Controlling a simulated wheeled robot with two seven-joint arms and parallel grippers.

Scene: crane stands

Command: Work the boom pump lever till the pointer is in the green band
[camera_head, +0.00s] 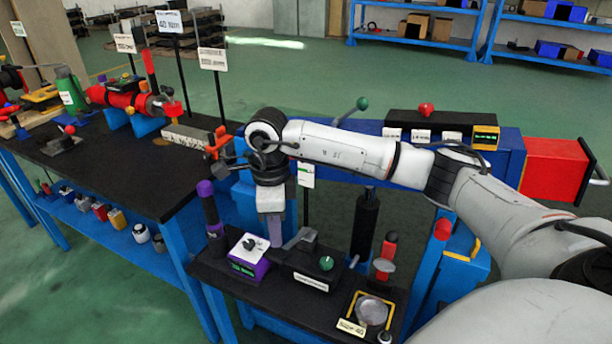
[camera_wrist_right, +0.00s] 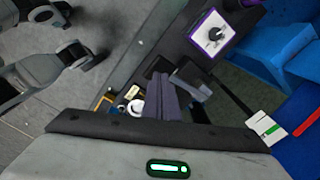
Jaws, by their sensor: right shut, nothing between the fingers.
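My right gripper (camera_head: 275,242) points down over the small black bench, its fingers shut and empty. In the right wrist view the closed fingers (camera_wrist_right: 160,92) are beside a grey lever (camera_wrist_right: 195,86); I cannot tell whether they touch it. In the head view this grey lever (camera_head: 299,238) is on a black block (camera_head: 305,262) with a green knob and a front label too small to read. A white card (camera_wrist_right: 268,127) with a green band shows in the right wrist view, partly cut by the gripper body; I cannot make out a pointer. My left gripper is not in view.
A white-topped purple box (camera_head: 248,252) with a dark knob stands left of the black block. A yellow-edged tray (camera_head: 345,327) with a round dish is at the front right. A blue boom with a green-knobbed lever (camera_head: 362,104) lies behind my arm.

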